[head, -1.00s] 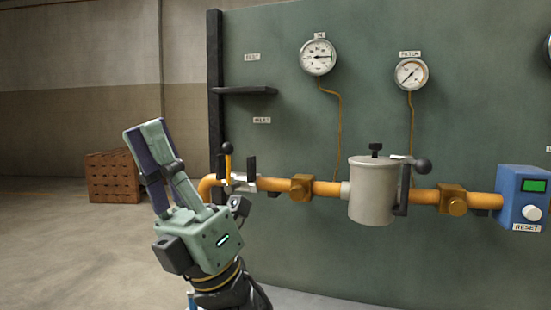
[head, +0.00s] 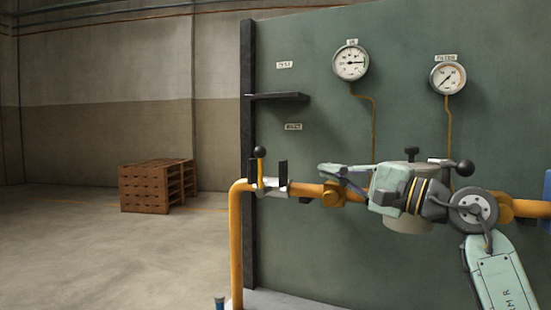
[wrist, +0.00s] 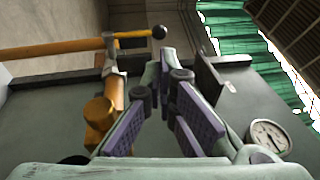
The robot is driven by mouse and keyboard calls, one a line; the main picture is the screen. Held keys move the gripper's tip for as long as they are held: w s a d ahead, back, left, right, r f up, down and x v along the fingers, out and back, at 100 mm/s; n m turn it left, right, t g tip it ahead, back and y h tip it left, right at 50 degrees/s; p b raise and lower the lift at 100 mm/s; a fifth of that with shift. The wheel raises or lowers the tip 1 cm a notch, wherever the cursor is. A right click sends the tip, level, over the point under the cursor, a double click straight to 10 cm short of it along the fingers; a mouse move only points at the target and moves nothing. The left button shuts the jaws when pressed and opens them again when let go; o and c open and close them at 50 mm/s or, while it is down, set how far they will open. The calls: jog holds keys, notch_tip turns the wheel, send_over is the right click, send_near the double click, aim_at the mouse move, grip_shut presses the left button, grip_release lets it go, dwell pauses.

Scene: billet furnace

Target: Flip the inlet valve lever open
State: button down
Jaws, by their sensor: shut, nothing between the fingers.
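The inlet valve (head: 272,188) sits on the orange pipe near its left bend. Its yellow lever (head: 260,168) stands upright, across the pipe, with a black ball knob (head: 260,152) on top. Dark upright plates stand by it. The lever also shows in the wrist view (wrist: 134,34), at the top beyond my fingers. My gripper (head: 324,177) is shut and empty, pointing left, to the right of the lever and apart from it. In the wrist view, my gripper's fingertips (wrist: 166,58) come close together below and right of the knob.
The grey canister (head: 411,222) is partly hidden behind my arm. A dark shelf (head: 278,96) juts out above the valve. Two gauges (head: 350,62) (head: 447,77) hang on the green panel. A brown crate stack (head: 157,186) stands far left; the floor there is clear.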

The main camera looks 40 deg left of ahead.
aim_at(265, 151)
jog(key=shift+a, duration=0.1)
jog(key=a+p, duration=0.1)
jog(key=a, duration=0.3)
jog(key=a+r+p, duration=0.1)
jog(key=a+p, duration=0.1)
jog(key=a, duration=0.2)
jog(key=a+r+p, duration=0.1)
jog(key=a, duration=0.3)
jog(key=shift+s+a+r, duration=0.25)
jog(key=shift+s, duration=0.05)
jog(key=shift+a+p, duration=0.4)
jog(key=shift+a, duration=0.15)
jog(key=shift+r, duration=0.15)
